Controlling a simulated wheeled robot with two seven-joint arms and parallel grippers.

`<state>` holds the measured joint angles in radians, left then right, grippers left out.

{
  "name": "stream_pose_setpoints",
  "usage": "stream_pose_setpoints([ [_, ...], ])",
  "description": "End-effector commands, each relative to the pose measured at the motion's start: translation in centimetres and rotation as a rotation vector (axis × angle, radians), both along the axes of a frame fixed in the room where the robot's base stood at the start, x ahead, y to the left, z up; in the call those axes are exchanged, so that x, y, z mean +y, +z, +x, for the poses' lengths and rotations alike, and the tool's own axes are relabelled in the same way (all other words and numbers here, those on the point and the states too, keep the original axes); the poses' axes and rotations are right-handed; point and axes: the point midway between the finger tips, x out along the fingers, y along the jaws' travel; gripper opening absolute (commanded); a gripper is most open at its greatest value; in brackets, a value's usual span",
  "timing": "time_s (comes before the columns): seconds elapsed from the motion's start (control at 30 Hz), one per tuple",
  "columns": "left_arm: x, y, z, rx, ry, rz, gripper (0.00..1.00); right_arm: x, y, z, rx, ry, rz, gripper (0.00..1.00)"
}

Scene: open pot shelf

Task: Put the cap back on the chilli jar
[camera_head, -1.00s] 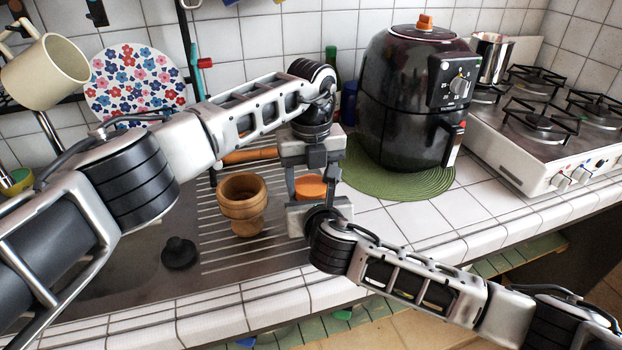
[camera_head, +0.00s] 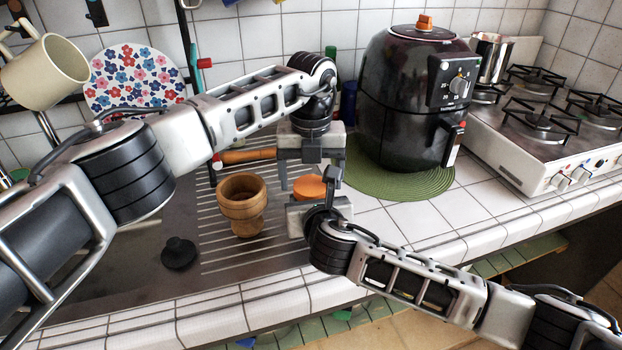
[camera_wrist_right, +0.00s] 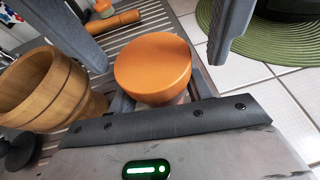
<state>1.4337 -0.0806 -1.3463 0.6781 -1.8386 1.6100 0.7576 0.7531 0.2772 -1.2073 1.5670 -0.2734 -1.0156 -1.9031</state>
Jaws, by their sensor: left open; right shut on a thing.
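The orange cap (camera_head: 309,187) sits over the chilli jar, level as far as I can see; it also shows in the right wrist view (camera_wrist_right: 153,68). The jar (camera_wrist_right: 181,99) is almost wholly hidden under the cap and behind my right gripper, so I cannot see how the cap seats. My right gripper (camera_wrist_right: 162,94) is shut on the jar just below the cap. My left gripper (camera_head: 309,178) is open above the cap, its fingers pointing down on either side and apart from it.
A wooden cup (camera_head: 242,204) stands left of the jar on the ribbed metal drainer (camera_head: 215,255). A black plug (camera_head: 179,253) lies near the sink. A wooden-handled tool (camera_head: 250,155) lies behind. The air fryer (camera_head: 410,100) on a green mat (camera_head: 425,186) stands to the right.

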Motion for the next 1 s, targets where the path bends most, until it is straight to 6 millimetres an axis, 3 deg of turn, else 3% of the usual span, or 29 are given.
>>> stream_pose_setpoints([
  [0.23, 0.0, 3.3, 0.0, -0.002, 0.001, 0.0, 0.8, 0.0, -0.1, 0.0, 0.002, 0.0, 0.0, 0.0],
  [0.57, 0.0, 3.6, 0.0, 0.0, 0.01, 0.0, 0.76, 0.0, -0.1, 0.0, 0.002, 0.0, 0.0, 0.0],
  [0.8, 0.0, 6.5, 0.1, -0.002, 0.241, -0.002, 0.76, 0.0, -0.1, 0.0, 0.002, 0.0, 0.0, 0.0],
  [1.0, 0.1, 7.0, 0.0, -0.001, 0.299, 0.0, 0.76, 0.0, -0.1, 0.0, 0.002, 0.0, 0.0, 0.0],
])
